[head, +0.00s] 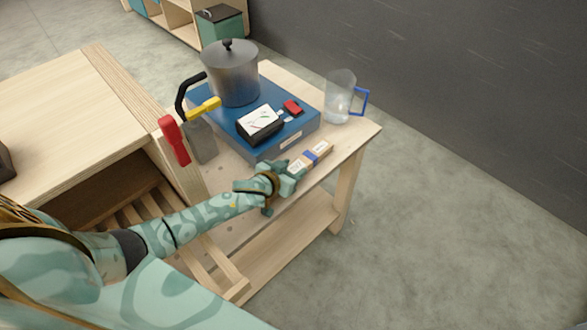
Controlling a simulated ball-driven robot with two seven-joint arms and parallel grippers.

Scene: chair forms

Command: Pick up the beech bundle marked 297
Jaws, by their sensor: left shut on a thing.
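The beech bundle (318,152) is a small pale wooden block with a blue band around it and white labels, at the front right part of the small wooden table (357,140). The number on its labels is too small to read. My left gripper (289,171) is shut on the near end of the bundle, which its fingers partly hide. I cannot tell whether the bundle touches the tabletop. My right gripper is not in view.
A blue platform (295,137) just behind the bundle carries a grey lidded pot (233,75), a meter box (259,122) and a red item (292,107).

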